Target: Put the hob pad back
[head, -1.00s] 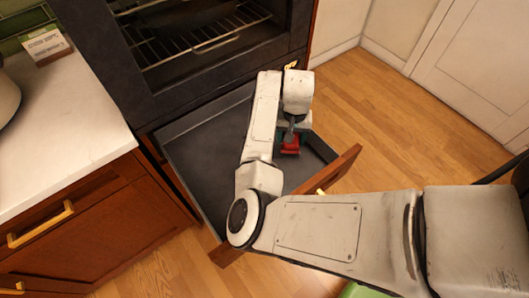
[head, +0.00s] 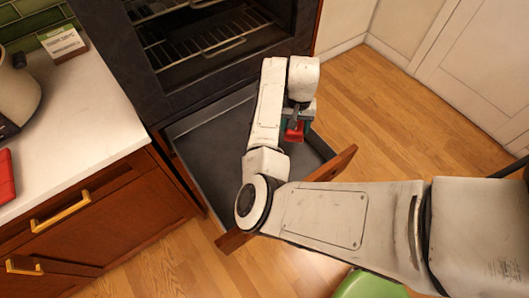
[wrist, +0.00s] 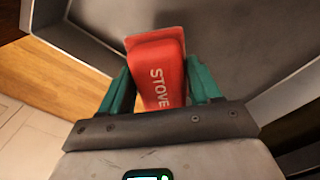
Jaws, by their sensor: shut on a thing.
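The hob pad, a red block with "STOVE" in white letters (wrist: 160,85), is between the green fingers of my gripper (wrist: 163,92) in the wrist view. The fingers are shut on its two sides. In the head view, the red pad (head: 294,131) shows just below my gripper (head: 297,122), over the right part of an open grey drawer (head: 212,140). Its height above the drawer floor is unclear. My arm hides part of the drawer.
An oven (head: 205,50) with wire racks stands above the drawer. A white counter (head: 75,115) at left bears a red item (head: 5,178) at the picture's edge and a small box (head: 62,42). A green round thing (head: 368,287) is at the bottom. Wood floor (head: 400,130) is clear at right.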

